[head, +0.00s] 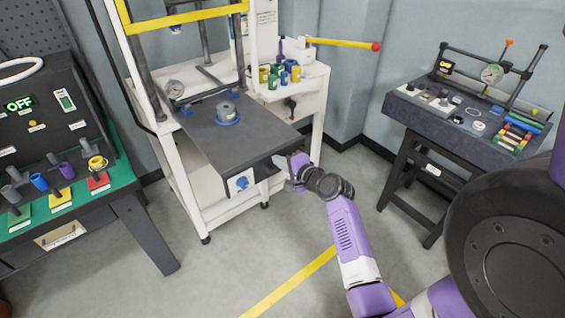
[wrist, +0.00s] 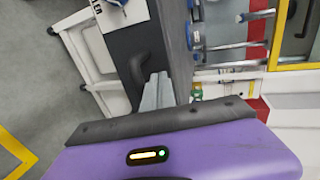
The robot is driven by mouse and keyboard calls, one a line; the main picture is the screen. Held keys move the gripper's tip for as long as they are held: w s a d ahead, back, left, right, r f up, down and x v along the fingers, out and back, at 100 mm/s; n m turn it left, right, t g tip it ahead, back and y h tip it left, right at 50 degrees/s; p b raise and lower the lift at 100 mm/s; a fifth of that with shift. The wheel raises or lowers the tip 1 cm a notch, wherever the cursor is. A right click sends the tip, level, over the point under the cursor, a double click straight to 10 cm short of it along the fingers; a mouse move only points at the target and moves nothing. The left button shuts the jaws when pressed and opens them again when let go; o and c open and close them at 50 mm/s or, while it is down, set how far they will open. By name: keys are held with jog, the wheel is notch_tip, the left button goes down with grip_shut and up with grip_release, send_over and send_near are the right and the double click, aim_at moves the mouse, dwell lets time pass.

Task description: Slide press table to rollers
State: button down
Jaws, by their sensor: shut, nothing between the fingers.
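The press table (head: 225,137) is a dark grey slab sticking out of the front of the white press. A grey cylinder on a blue base (head: 228,112) sits on it. Its front face carries a white plate with a blue mark (head: 240,182). My gripper (head: 297,182) is at the right end of this front face. In the wrist view its grey fingers (wrist: 157,90) are together, with nothing visible between them. They are close to a black handle (wrist: 141,68) on the dark front face; I cannot tell whether they touch it. I cannot make out the rollers clearly.
Coloured cylinders (head: 280,74) stand on a white side shelf right of the press, below a yellow lever (head: 342,43). A green-topped bench (head: 110,188) is at left, a dark test bench (head: 455,122) at right. Floor before the press is clear.

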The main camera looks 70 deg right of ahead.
aim_at(239, 123)
jog(key=shift+w, duration=0.1)
dwell(0.3)
jog(key=w+d+b, duration=0.2)
jog(key=w+d, duration=0.2)
jog(key=w, duration=0.2)
jog(key=w+d+b, duration=0.3)
jog(key=w+d, duration=0.1)
jog(key=w, duration=0.2)
jog(key=w+d+b, duration=0.3)
jog(key=w, duration=0.4)
jog(key=shift+d+f, duration=0.15)
jog(key=shift+d, duration=0.25)
jog(key=shift+w+d+b, duration=0.35)
jog(key=shift+w, duration=0.2)
jog(key=shift+w+d+b, duration=0.3)
jog(key=shift+w, duration=0.25)
jog(key=shift+s+r, duration=0.1)
jog(key=shift+r, duration=0.1)
